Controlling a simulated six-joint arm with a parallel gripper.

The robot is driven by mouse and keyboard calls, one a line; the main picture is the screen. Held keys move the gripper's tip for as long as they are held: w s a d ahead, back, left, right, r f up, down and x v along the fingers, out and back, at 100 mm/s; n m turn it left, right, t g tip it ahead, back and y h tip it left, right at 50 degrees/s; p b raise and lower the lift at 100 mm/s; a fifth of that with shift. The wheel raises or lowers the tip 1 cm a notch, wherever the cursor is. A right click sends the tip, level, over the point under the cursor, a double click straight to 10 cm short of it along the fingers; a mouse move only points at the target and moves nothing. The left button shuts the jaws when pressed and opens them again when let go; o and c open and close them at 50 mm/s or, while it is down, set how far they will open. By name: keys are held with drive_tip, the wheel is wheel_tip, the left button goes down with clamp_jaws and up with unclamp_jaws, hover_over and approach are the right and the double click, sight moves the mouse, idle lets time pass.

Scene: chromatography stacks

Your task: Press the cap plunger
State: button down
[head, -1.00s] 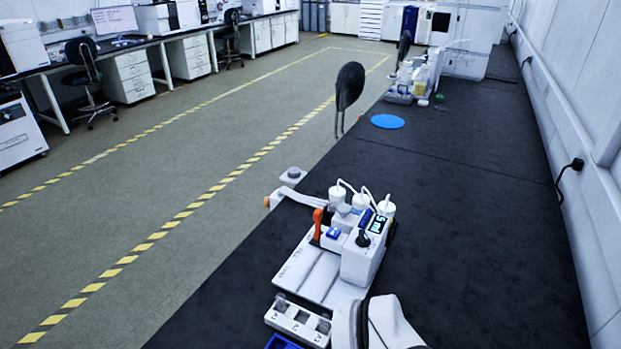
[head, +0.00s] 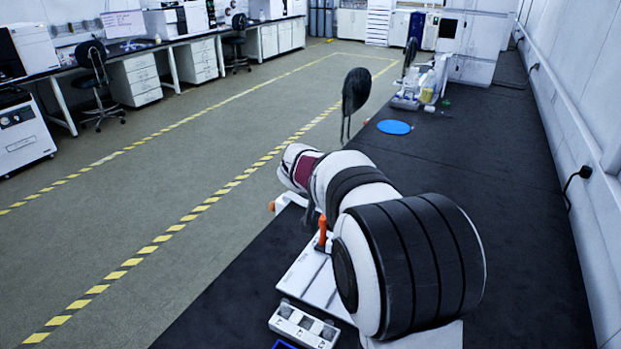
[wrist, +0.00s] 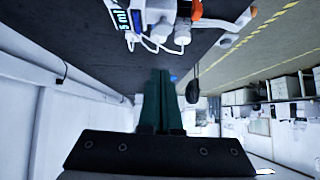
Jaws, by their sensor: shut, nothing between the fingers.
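A white dispensing device (wrist: 150,12) with a blue-lit "5 ml" display (wrist: 121,20) lies at the top of the wrist view. White caps with tubes (wrist: 183,32) stand on it. An orange lever (wrist: 197,9) shows beside them; it also shows in the head view (head: 322,232). Which part is the cap plunger, I cannot tell. My gripper (wrist: 161,71) has dark green fingers, shut and empty, apart from the caps in the picture. In the head view my arm hides most of the device; its white base (head: 308,277) shows.
A white rack (head: 302,325) with several grey tops stands at the front. A white arm with an orange end (head: 271,207) sticks out at the bench's left edge. A blue disc (head: 394,127) and bottles (head: 428,92) lie farther back.

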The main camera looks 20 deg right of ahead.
drive_tip(key=shift+w, duration=0.2)
drive_tip(key=x, duration=0.4)
drive_tip(key=f+x, duration=0.1)
drive_tip(key=x, duration=0.3)
drive_tip(key=s+a+x, duration=0.1)
drive_tip(key=x, duration=0.3)
drive_tip(key=shift+f, duration=0.8)
drive_tip(key=shift+f, duration=1.05)
